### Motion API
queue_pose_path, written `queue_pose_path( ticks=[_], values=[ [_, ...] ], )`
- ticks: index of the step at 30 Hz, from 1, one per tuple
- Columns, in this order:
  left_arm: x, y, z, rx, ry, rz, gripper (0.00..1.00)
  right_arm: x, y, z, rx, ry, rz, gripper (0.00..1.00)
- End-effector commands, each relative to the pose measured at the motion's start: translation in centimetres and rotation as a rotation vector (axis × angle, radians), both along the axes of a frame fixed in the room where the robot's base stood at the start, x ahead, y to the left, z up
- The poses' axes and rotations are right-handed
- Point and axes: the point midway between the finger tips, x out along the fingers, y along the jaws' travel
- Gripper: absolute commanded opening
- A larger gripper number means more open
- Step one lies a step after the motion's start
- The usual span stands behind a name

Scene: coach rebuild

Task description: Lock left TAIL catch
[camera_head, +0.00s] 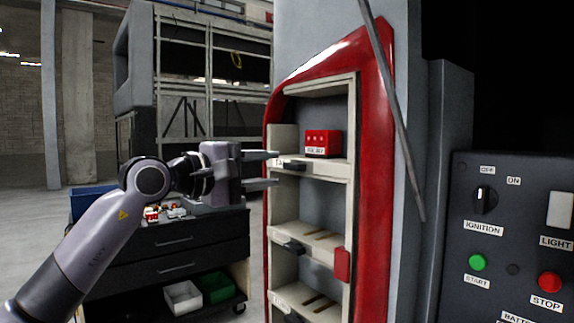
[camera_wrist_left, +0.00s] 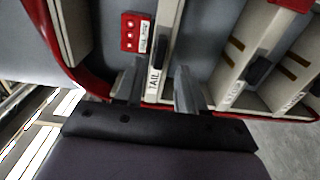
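The TAIL shelf is the top cream shelf in a red-framed housing (camera_head: 376,200). Its white TAIL label (camera_wrist_left: 154,82) reads in the left wrist view. The TAIL catch is a small black lever (camera_head: 292,165) at the shelf's front; it also shows in the left wrist view (camera_wrist_left: 160,43), beyond the label. A red block (camera_head: 322,138) sits at the back of this shelf; it also shows in the left wrist view (camera_wrist_left: 130,31). My left gripper (camera_head: 268,169) is open, its fingers on either side of the shelf's front edge by the label, with nothing gripped. Whether they touch it is unclear. My right gripper is out of view.
A grey rod (camera_head: 395,110) slants across the housing's right side. A control panel (camera_head: 510,235) stands at right. A dark drawer cart (camera_head: 180,250) with small items and bins stands behind my left arm.

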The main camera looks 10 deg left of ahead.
Motion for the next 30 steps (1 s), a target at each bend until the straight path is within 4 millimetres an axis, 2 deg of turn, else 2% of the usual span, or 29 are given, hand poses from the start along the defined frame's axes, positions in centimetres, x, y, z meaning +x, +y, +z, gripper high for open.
queue_pose_path(
  ticks=[3, 9, 22, 23, 24, 26, 27, 30],
  values=[
    [1.3, -1.5, 0.3, -0.004, 0.004, -0.004, 0.39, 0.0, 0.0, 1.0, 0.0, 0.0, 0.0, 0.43],
    [2.9, -3.1, 0.2, -0.004, 0.003, -0.003, 0.39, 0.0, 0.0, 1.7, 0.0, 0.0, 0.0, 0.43],
    [3.6, -3.7, 0.0, -0.004, 0.001, -0.003, 0.39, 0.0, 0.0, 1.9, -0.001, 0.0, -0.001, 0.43],
    [3.6, -3.7, 0.0, -0.004, 0.001, -0.003, 0.36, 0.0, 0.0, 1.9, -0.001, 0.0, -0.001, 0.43],
    [3.6, -3.7, 0.0, -0.005, 0.002, -0.003, 0.23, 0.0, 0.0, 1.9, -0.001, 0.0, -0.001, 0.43],
    [3.6, -3.7, 0.0, -0.005, 0.002, -0.003, 0.04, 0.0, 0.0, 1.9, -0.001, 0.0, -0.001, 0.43],
    [3.6, -3.7, 0.0, -0.005, 0.002, -0.003, 0.0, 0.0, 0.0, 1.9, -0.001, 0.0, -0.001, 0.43],
    [3.6, -3.7, 0.0, -0.005, 0.002, -0.003, 0.0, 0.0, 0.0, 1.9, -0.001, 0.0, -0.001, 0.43]
  ],
)
